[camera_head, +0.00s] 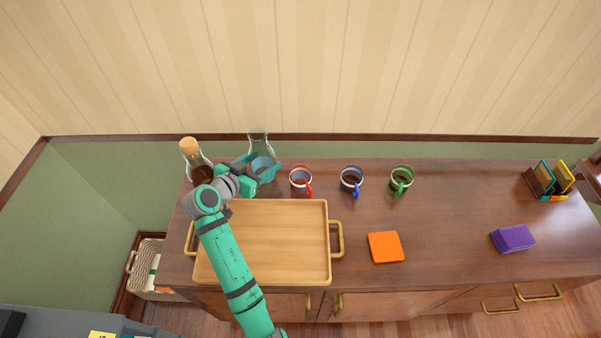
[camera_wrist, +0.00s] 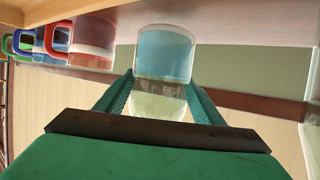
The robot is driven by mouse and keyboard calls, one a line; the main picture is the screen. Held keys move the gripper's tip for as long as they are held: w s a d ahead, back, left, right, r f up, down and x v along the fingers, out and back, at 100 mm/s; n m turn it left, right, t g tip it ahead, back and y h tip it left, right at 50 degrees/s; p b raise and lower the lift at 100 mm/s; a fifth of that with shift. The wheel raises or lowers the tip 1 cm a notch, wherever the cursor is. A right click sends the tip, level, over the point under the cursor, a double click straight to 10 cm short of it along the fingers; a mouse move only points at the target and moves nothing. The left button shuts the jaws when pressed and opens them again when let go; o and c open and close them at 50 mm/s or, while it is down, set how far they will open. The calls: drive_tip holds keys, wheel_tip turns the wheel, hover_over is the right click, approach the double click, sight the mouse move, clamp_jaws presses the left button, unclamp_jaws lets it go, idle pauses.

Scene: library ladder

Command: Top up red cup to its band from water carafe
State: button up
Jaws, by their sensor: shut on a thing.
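The water carafe (camera_head: 259,144) is clear glass with bluish water low in it. It stands at the back left of the wooden sideboard. My gripper (camera_head: 263,171) is shut on the carafe from the front. In the wrist view the carafe (camera_wrist: 164,62) sits between the two green fingers (camera_wrist: 160,92), and the picture appears turned over. The red cup (camera_head: 301,180) stands upright just right of the carafe, with its red handle toward the front. It also shows in the wrist view (camera_wrist: 92,38).
A blue-handled cup (camera_head: 352,180) and a green-handled cup (camera_head: 401,181) stand right of the red cup. A corked bottle (camera_head: 190,149) is left of my gripper. A wooden tray (camera_head: 324,215) lies in front. An orange pad (camera_head: 385,247) and purple block (camera_head: 513,238) lie right.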

sight(254, 157)
drive_tip(key=shift+r, duration=2.35)
drive_tip(key=shift+s, duration=0.1)
